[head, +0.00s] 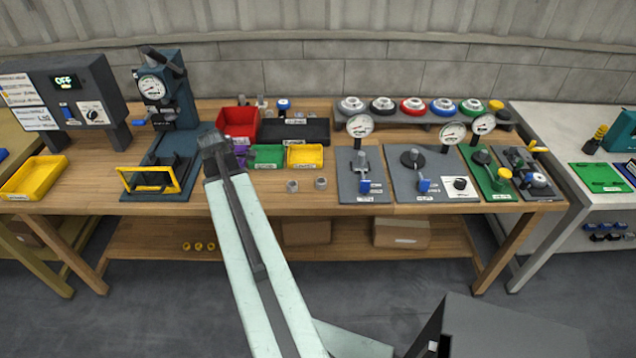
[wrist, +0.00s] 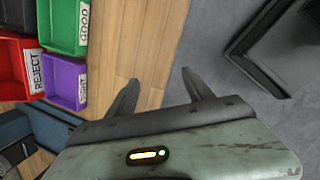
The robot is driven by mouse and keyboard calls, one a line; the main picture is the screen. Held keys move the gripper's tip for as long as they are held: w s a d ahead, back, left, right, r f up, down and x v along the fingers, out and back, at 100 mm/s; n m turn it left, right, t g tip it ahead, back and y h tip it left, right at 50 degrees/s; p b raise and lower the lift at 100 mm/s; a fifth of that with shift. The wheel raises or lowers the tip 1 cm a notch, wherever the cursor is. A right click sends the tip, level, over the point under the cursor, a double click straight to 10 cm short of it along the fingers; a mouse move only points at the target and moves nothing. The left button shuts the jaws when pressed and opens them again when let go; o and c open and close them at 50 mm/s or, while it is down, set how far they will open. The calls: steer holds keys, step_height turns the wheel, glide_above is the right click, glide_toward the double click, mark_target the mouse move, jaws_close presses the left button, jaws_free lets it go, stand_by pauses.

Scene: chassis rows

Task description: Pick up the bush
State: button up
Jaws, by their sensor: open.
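Two small grey cylindrical parts that look like bushes stand near the front of the wooden bench: a left one (head: 292,186) and a right one (head: 321,183). I cannot tell which one is the bush named. Neither shows in the wrist view. My gripper (head: 212,140) is above the bench, to the left of both parts and apart from them. In the wrist view my gripper (wrist: 161,78) has its two fingers spread with nothing between them. Bare bench top and the bench's front edge show beyond the fingers.
Red (head: 238,122), green (head: 268,156) and yellow (head: 305,157) bins stand behind the two parts. A grey gauge plate (head: 347,188) is to their right. A press with a yellow guard (head: 150,180) is on the left. The bench top (head: 260,200) around the parts is clear.

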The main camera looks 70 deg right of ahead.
mark_target(320, 180)
steer(key=s+d+n, duration=0.1)
steer(key=s+d, duration=0.4)
steer(key=s, duration=0.1)
steer(key=s+d+n+g+b, duration=0.1)
steer(key=s+d+n, duration=0.1)
steer(key=s+d, duration=0.4)
steer(key=s+d+f+n+h+b, duration=0.1)
steer(key=s+d, duration=0.4)
steer(key=s, duration=0.1)
steer(key=shift+s+d+n, duration=0.3)
steer(key=shift+s+d, duration=0.05)
steer(key=shift+s, duration=0.05)
steer(key=b+x, duration=0.5)
steer(key=x, duration=0.1)
steer(key=shift+s+d+r, duration=0.1)
steer(key=shift+s+d, duration=0.05)
steer(key=shift+s, duration=0.05)
steer(key=shift+r, duration=0.2)
jaws_close()
step_height(320, 180, up, 10)
steer(key=p, duration=1)
